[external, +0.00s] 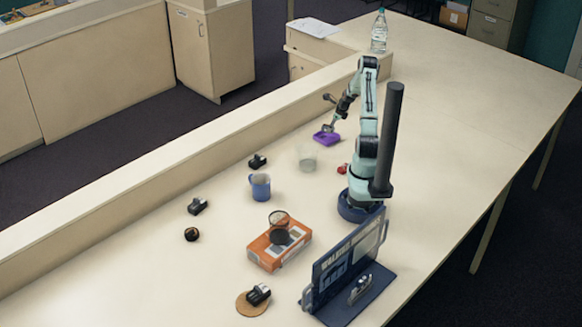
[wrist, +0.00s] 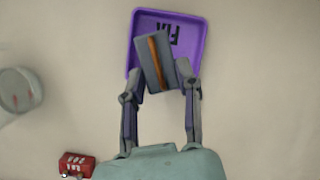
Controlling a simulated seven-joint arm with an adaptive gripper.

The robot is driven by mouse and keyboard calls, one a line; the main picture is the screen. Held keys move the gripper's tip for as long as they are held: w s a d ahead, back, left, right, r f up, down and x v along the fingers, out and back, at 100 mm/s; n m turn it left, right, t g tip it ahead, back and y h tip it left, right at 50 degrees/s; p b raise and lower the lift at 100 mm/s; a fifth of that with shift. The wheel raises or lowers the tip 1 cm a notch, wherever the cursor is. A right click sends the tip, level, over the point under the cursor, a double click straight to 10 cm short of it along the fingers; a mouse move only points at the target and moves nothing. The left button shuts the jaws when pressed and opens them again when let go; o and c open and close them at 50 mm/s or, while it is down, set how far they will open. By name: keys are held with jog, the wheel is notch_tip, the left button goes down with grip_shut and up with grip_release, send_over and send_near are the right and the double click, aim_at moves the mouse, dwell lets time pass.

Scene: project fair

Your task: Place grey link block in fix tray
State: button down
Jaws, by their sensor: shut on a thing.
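A grey link block (wrist: 154,62) with an orange-brown stripe is held between the fingers of my gripper (wrist: 156,76) in the wrist view. The purple tray (wrist: 186,75) marked FIX lies flat on the table behind it, and the block overlaps its middle and left part in that view. In the external view my gripper (external: 330,126) is at the purple tray (external: 321,139), low over it. I cannot tell whether the block touches the tray floor.
A clear cup (external: 306,158) and a small red block (external: 342,169) stand near the tray. A blue mug (external: 260,187), an orange box (external: 268,250) with a dark mesh cup (external: 279,230), and a dark blue board stand (external: 345,262) are nearer the camera. The table's far right is clear.

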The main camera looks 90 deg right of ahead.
aim_at(330, 140)
jog(key=shift+w+d+f, duration=0.1)
jog(key=shift+d+f, duration=0.45)
jog(key=shift+f, duration=0.1)
jog(key=shift+d+f, duration=0.15)
jog(key=shift+f, duration=1.55)
jog(key=shift+f, duration=0.1)
jog(key=c, duration=0.8)
grip_release()
jog(key=shift+o, duration=0.2)
